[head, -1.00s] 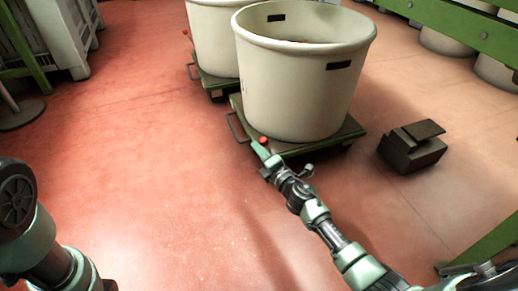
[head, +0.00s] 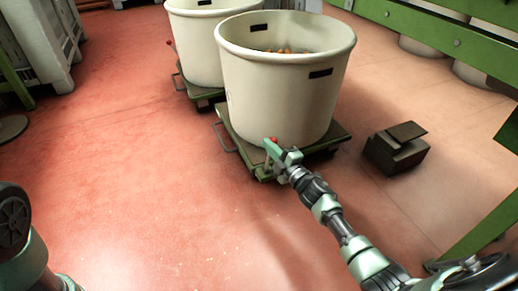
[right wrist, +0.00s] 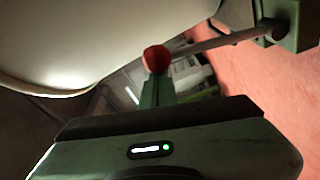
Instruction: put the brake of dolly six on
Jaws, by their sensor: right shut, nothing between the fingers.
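A green dolly (head: 228,134) carries a large cream tub. I cannot read a number on it. The red ball knob (head: 273,139) of its brake lever is at the near side, close to the tub wall. My right gripper (head: 270,150) is shut and empty, right beside the knob. In the right wrist view the red knob (right wrist: 157,59) sits just beyond the tip of my shut green fingers (right wrist: 157,92); whether they touch it I cannot tell.
The cream tub (head: 275,85) holds brownish pieces. A second tub (head: 197,45) on a dolly stands behind it. A dark box (head: 395,152) lies on the floor to the right. Green frames stand at right. The red floor at left is clear.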

